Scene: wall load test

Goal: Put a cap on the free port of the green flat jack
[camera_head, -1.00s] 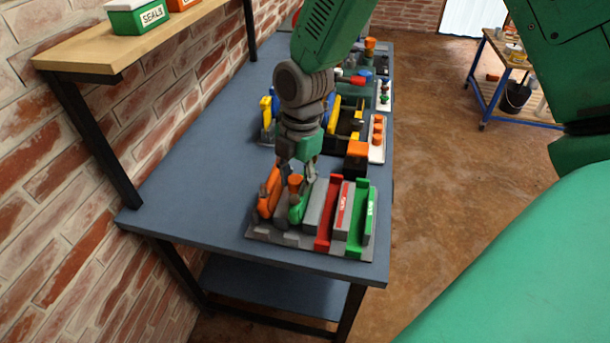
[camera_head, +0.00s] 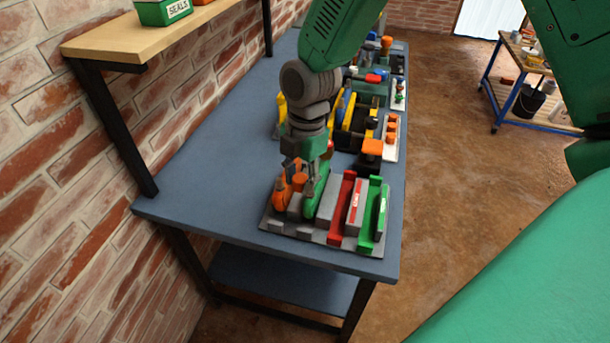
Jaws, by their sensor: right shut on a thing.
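My right gripper (camera_head: 305,172) hangs over the left part of a grey rack at the near end of the bench. It is shut on a small orange cap (camera_head: 299,179), partly hidden by the fingers. Just below and right of the cap stands a narrow rounded green piece (camera_head: 317,200), which looks like the green flat jack. Its port is too small to make out, and I cannot tell whether the cap touches it. A similar orange piece (camera_head: 281,196) stands to its left. My left gripper is not in view.
The rack (camera_head: 305,233) also holds a grey block, a red channel (camera_head: 341,212) and a green channel (camera_head: 378,212). Behind it, a white tray (camera_head: 391,150) holds orange caps. A wooden shelf (camera_head: 110,45) juts from the brick wall. The bench's left side is clear.

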